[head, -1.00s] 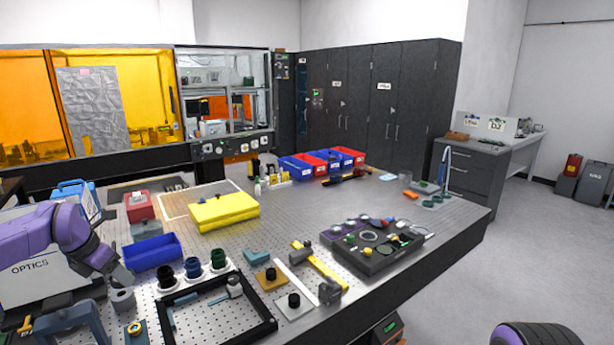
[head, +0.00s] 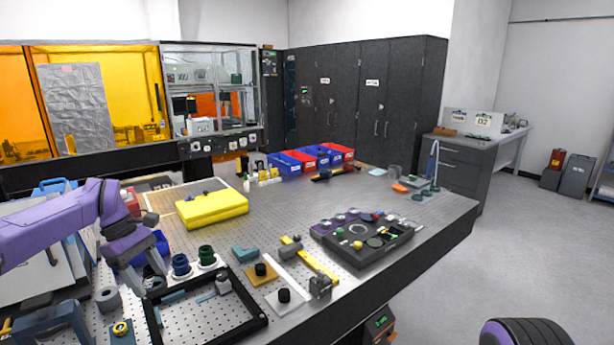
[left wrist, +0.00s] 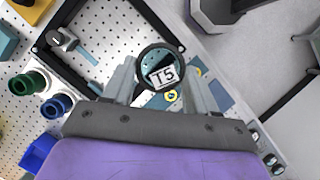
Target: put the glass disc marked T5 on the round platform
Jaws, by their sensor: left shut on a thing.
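My left gripper (head: 154,262) is held above the left part of the perforated table, near the row of dark round mounts. In the left wrist view its fingers are shut on the glass disc (left wrist: 160,60), a dark-rimmed clear disc with a white T5 label. I cannot tell for sure which thing is the round platform. My right gripper is not in view.
A black rectangular frame (head: 243,327) lies in front of the gripper. Blue and green mounts (head: 181,265) stand beside it. A yellow case (head: 212,207) lies behind, and a dark tray (head: 340,243) with round pieces is to the right. The table's middle has free room.

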